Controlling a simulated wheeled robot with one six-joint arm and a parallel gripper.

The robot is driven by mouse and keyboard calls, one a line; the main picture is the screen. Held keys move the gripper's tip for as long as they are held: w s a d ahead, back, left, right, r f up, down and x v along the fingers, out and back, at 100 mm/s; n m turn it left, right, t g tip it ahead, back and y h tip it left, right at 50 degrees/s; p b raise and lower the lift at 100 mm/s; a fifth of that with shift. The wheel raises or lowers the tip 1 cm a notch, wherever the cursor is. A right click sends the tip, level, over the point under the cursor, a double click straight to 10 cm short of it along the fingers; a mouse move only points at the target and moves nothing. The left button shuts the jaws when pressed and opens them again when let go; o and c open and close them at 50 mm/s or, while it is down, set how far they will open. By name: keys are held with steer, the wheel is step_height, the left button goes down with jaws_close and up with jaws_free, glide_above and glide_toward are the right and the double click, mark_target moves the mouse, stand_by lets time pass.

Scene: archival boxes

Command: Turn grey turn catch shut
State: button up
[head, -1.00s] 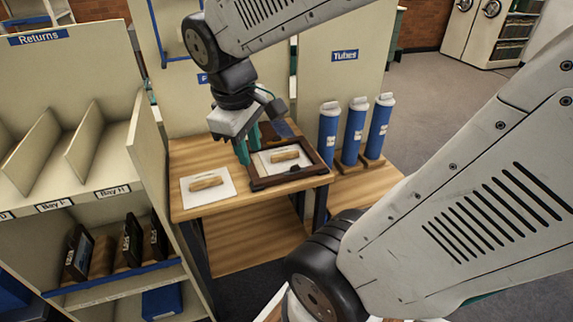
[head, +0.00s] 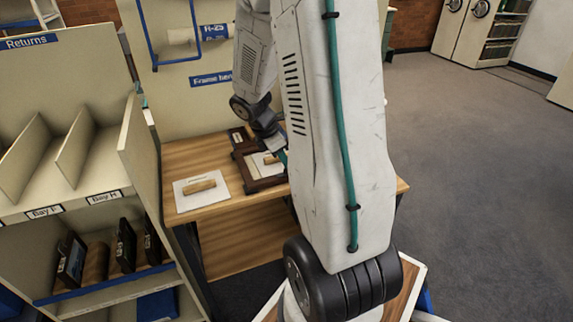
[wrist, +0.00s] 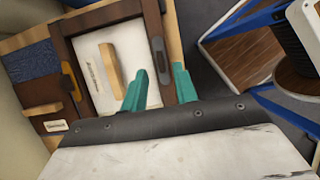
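The dark wooden frame (wrist: 95,20) lies on the bench with a white backing panel (wrist: 98,75) inside it; a light wooden block handle (wrist: 110,68) is on the panel. The grey turn catch (wrist: 158,52) sits on the frame's right rail in the wrist view, its length along the rail. An orange catch (wrist: 69,80) sits on the opposite rail. My gripper (wrist: 160,86) is open and empty, its teal fingers apart, near the grey catch; contact cannot be told. In the head view my arm hides most of the gripper and part of the frame (head: 262,183).
A second white panel with a wooden handle (head: 200,187) lies on the bench (head: 235,208), left of the frame. The Returns shelf (head: 70,160) stands close on the left. A blue-edged stand (wrist: 245,45) is at the right in the wrist view. Open floor lies right.

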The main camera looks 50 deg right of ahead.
mark_target(288, 170)
steer(key=shift+x, duration=1.9)
steer(key=shift+a, duration=0.1)
jaws_close()
